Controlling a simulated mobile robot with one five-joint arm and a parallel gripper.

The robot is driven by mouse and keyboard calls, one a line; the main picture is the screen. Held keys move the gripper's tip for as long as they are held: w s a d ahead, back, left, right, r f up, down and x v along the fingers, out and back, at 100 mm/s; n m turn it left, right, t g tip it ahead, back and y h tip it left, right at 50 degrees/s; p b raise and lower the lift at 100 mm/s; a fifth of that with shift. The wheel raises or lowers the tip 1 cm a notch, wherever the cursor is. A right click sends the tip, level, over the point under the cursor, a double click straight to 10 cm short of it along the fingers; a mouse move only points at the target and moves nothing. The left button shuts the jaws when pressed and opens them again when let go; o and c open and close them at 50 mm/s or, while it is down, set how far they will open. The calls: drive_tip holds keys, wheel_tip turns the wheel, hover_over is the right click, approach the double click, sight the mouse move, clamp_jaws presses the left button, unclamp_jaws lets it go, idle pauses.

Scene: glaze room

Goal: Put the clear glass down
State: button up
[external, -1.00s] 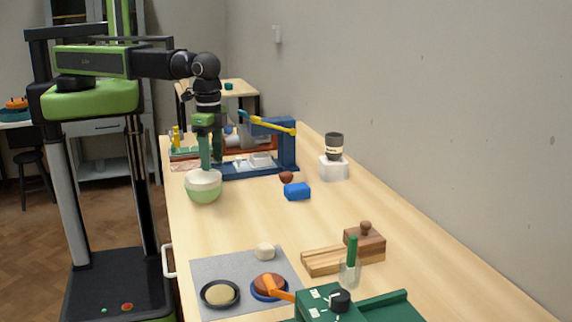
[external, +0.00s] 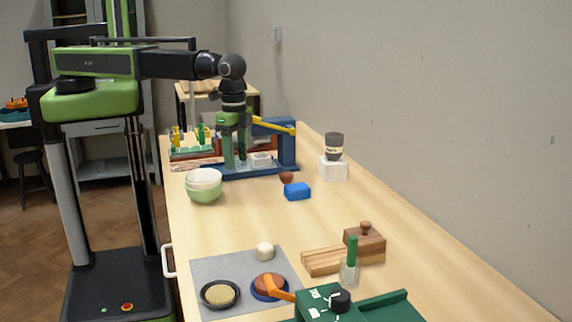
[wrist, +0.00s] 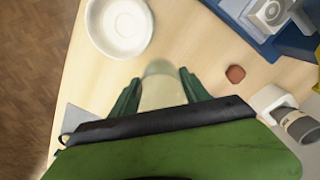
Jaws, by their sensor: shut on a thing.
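My gripper (external: 236,158) points down over the worktop, to the right of the stacked bowls and in front of the blue press as seen in the external view. In the wrist view my gripper (wrist: 160,90) is shut on the clear glass (wrist: 162,92), which stands between the two green fingers. In the external view the glass is hard to make out against the press behind it. I cannot tell whether its base touches the table.
A white bowl sits in a green bowl (external: 204,195) at left. The blue press (external: 287,150), a reddish-brown lump (external: 286,177), a blue block (external: 297,191) and a white stand with a dark-topped jar (external: 333,168) are nearby. The table's middle is clear.

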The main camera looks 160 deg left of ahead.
drive_tip(key=b, duration=0.5)
hover_over(268, 192)
wheel_tip(268, 192, down, 6)
drive_tip(key=shift+d+f, duration=0.1)
drive_tip(key=shift+f, duration=0.05)
drive_tip(key=shift+a, duration=0.2)
wheel_tip(268, 192, down, 4)
drive_tip(key=b, duration=0.4)
drive_tip(key=shift+f, duration=0.25)
drive_tip(key=shift+r, duration=0.3)
drive_tip(key=shift+f, duration=0.2)
drive_tip(key=o, duration=1.6)
drive_tip(key=shift+c, duration=0.2)
drive_tip(key=shift+r, duration=0.1)
